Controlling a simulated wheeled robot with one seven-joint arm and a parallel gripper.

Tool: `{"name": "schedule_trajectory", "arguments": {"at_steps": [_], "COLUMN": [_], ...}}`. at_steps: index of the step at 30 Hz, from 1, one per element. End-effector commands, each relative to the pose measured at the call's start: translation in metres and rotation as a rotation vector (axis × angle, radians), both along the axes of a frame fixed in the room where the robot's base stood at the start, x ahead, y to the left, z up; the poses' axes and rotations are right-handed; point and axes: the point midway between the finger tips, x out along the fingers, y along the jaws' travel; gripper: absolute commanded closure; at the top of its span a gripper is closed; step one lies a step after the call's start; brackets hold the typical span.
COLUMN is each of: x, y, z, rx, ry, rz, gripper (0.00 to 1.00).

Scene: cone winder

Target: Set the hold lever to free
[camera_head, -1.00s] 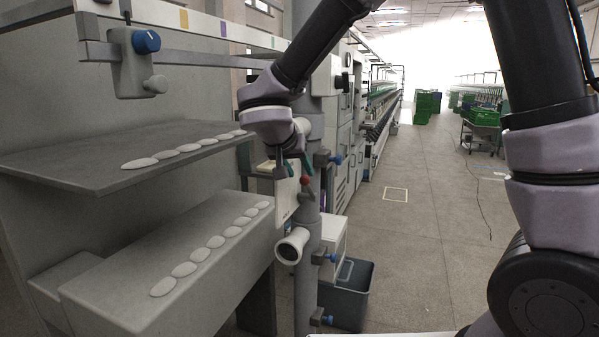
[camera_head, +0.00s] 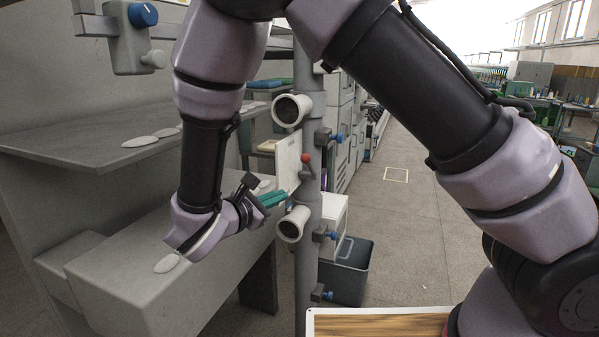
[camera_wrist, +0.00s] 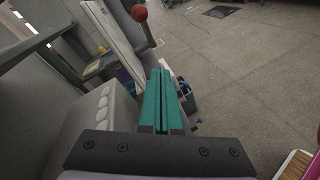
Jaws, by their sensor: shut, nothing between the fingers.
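The hold lever, with a red ball knob (camera_head: 305,158), sits at the white plate (camera_head: 288,163) on the grey post (camera_head: 306,80). The knob also shows at the top of the wrist view (camera_wrist: 139,13). My gripper (camera_head: 284,194) has green fingers, shut and empty. In the head view it is just below and left of the knob, pointing right toward the post. In the wrist view the fingers lie together, with the knob beyond and above their tips, apart from them. The lever's marks cannot be read.
White tubes (camera_head: 292,110) stick out from the post above and below the plate. Blue-knobbed clamps (camera_head: 329,137) are on its right side. A grey bin (camera_head: 347,272) stands behind it. A grey shelf (camera_head: 75,145) and ledge (camera_head: 120,270) lie left.

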Motion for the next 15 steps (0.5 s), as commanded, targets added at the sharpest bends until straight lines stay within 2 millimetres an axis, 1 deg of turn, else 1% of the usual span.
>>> {"name": "schedule_trajectory", "arguments": {"at_steps": [1,3,6,8,11,15], "x": [-0.007,-0.013,-0.018,-0.019,-0.016,0.001], "y": [0.005,0.01,0.014,0.015,0.013,0.003], "z": [-0.002,-0.002,-0.001,0.0,0.0,0.0], "rx": [-0.108,-0.237,-0.356,-0.392,-0.414,-0.413], "ry": [0.009,0.023,0.035,0.038,0.042,0.044], "rz": [0.032,0.059,0.08,0.084,0.085,0.083], "gripper": [1.0,1.0,1.0,1.0,1.0,1.0]}}
